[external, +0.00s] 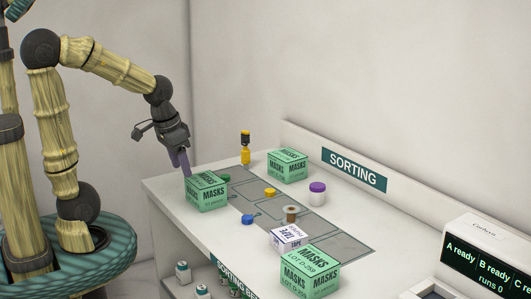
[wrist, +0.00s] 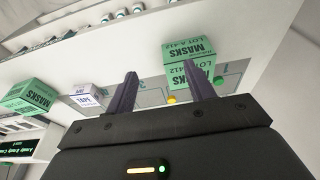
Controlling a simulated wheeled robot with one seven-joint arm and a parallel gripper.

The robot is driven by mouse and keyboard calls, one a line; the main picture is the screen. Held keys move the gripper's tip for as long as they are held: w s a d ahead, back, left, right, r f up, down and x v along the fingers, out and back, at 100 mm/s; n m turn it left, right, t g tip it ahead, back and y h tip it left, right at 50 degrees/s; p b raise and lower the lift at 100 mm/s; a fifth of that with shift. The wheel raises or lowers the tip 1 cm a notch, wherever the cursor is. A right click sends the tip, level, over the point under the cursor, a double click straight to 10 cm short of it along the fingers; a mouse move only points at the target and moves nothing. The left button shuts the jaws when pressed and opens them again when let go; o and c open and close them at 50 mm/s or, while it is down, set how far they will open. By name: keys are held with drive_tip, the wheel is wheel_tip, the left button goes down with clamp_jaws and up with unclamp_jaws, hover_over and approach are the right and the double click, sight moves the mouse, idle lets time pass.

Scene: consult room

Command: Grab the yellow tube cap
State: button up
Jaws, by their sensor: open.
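The yellow tube cap (external: 270,192) is a small, low yellow piece lying on the grey strip of the sorting bench, between a blue cap (external: 249,219) and the back green masks box. In the wrist view a small yellow piece (wrist: 171,100), likely this cap, shows between my fingers but well beyond them. My gripper (external: 183,163) is open and empty, at the left end of the bench, above and just behind the near-left green masks box (external: 206,192). It is well to the left of the cap. Its two dark fingers stand apart in the wrist view (wrist: 160,78).
A yellow bottle with a dark top (external: 245,150), another masks box (external: 287,164), a purple-lidded jar (external: 317,194), a brown spool (external: 291,214), a white tape box (external: 290,238) and a front masks box (external: 310,272) stand around. A display unit (external: 475,262) is at right.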

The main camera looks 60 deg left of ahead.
drive_tip(key=w+v, duration=0.2)
drive_tip(key=v, duration=0.8)
drive_tip(key=w+r+m+g+p, duration=0.1)
drive_tip(key=w+r+p, duration=0.1)
drive_tip(key=w+p, duration=0.5)
drive_tip(key=w+r+m+g+p, duration=0.15)
drive_tip(key=w+p, duration=0.25)
drive_tip(key=w, duration=0.8)
drive_tip(key=p, duration=0.5)
hover_over(270, 189)
wheel_tip(270, 189, down, 9)
drive_tip(key=shift+f+m, duration=0.1)
drive_tip(key=shift+m, duration=0.15)
wheel_tip(270, 189, down, 12)
drive_tip(key=shift+f+p, duration=0.1)
drive_tip(key=shift+p, duration=1.05)
